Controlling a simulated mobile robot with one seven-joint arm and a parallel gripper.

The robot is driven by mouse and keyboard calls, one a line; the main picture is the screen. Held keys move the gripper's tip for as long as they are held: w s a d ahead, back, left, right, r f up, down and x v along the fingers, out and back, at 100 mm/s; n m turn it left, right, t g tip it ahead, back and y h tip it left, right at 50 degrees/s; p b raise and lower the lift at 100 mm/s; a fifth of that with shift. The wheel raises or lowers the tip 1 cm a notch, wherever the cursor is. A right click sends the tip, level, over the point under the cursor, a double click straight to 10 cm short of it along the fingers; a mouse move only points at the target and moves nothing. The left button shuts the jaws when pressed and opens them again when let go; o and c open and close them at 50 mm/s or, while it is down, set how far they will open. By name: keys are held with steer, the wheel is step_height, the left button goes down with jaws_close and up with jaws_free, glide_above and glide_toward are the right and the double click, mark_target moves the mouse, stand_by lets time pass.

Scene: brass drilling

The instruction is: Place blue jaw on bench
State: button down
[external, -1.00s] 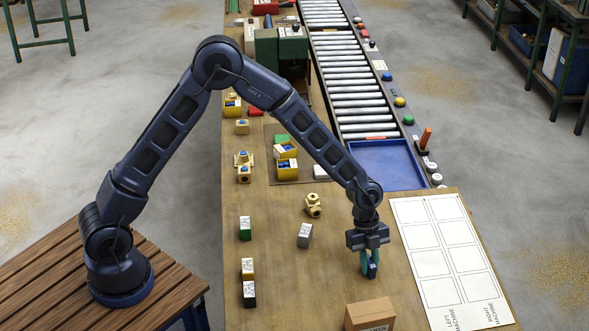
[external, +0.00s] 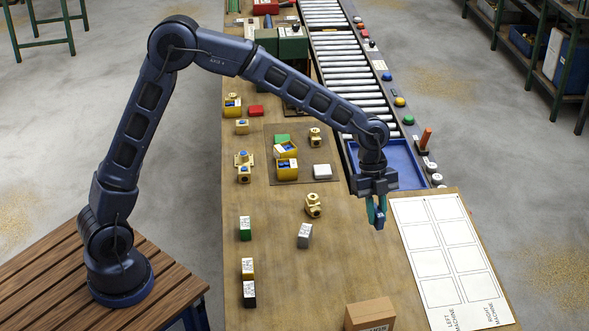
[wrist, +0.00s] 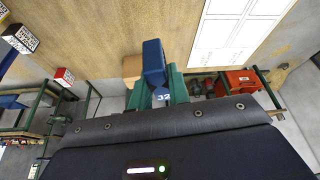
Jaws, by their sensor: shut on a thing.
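The blue jaw (external: 379,218) is a small dark blue block held between the fingers of my gripper (external: 376,208). In the wrist view the blue jaw (wrist: 153,62) shows between the green fingers of my gripper (wrist: 158,84), with a white number, seemingly 32, near its base. My gripper is shut on it. The bench (external: 350,265) is a long tan wooden top. The jaw hangs above it, left of the white sheet's upper corner; its exact height is hard to tell.
The white marked sheet (external: 440,255) lies at the right edge, and a cardboard box (external: 369,313) stands at the front. A brass fitting (external: 313,206) and a grey block (external: 305,235) stand to the left. A blue tray (external: 408,165) is behind. Bench between gripper and box is clear.

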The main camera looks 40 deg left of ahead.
steer(key=shift+r, duration=0.55)
steer(key=w+a+f+n+t+y, duration=0.1)
steer(key=w+a+f+n+t, duration=0.1)
steer(key=a+n, duration=0.6)
steer(key=w+a+f+n+t+y, duration=0.1)
steer(key=w+a+f+n, duration=0.3)
steer(key=a+n, duration=0.4)
steer(key=w+a+f+n+t+y, duration=0.2)
steer(key=w+a+f+n+t, duration=0.2)
steer(key=a+n, duration=0.4)
steer(key=shift+w+a+f, duration=0.1)
steer(key=shift+w+a, duration=0.1)
steer(key=shift+a, duration=1.4)
steer(key=s+a+r+n+g+y, duration=0.15)
steer(key=a+n+g, duration=0.25)
steer(key=a+n, duration=1)
steer(key=s+a+r+n+g+y, duration=0.1)
steer(key=s+a+n+g+y, duration=0.15)
steer(key=a+n, duration=1.05)
steer(key=shift+m+g, duration=0.25)
steer(key=shift+m, duration=0.65)
steer(key=f, duration=0.6)
steer(key=a+f, duration=0.1)
steer(key=f, duration=0.6)
steer(key=w+a+f, duration=0.1)
steer(key=f, duration=0.6)
steer(key=shift+f, duration=0.15)
steer(key=c, duration=1.3)
jaws_free()
